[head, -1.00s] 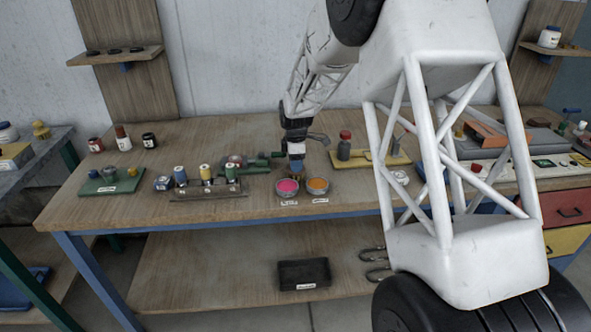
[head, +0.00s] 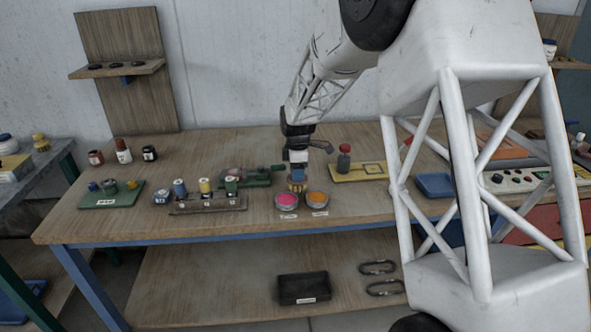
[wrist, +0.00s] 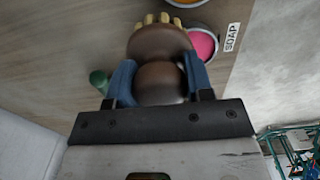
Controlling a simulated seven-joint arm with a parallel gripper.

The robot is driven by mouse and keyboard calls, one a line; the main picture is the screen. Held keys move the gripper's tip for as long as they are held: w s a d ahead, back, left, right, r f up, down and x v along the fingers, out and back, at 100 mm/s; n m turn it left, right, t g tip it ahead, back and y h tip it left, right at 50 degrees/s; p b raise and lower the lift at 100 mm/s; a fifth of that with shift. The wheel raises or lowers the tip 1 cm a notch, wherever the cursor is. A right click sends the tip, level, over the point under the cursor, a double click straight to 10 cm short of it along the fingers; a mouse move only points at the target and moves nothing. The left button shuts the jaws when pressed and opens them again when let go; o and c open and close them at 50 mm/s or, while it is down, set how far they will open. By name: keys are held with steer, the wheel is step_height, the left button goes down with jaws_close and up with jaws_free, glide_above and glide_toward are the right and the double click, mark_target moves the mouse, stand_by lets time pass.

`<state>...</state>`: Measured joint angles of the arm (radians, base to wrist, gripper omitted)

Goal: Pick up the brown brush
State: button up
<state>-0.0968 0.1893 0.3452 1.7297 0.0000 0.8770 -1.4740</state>
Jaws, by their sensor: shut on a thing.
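The brown brush (wrist: 160,60) fills the middle of the wrist view, with a rounded brown body and pale yellow bristles at the top of the picture. My gripper (wrist: 158,82) is shut on it, with a blue finger against each side. In the head view my gripper (head: 297,174) points down just behind the pink and orange bowls. The brush is small and mostly hidden there, and I cannot tell its exact height above the table.
A pink bowl (head: 286,201), labelled SOAP in the wrist view, and an orange bowl (head: 317,200) stand close in front. A spool rack (head: 208,206) and a green tool (head: 258,180) are left. A yellow board (head: 350,174) with a red-capped bottle (head: 344,158) is right.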

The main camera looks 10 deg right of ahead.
steer(key=s+d+r, duration=0.1)
steer(key=s, duration=1.1)
steer(key=shift+s, duration=0.3)
steer(key=shift+d+r, duration=0.1)
steer(key=o, duration=0.3)
steer(key=shift+c, duration=0.7)
steer(key=w+a+r, duration=0.3)
steer(key=w+a, duration=0.8)
steer(key=a, duration=0.1)
steer(key=w+a+r, duration=0.4)
steer(key=w+a, duration=0.8)
steer(key=a, duration=0.1)
steer(key=shift+a+r, duration=0.2)
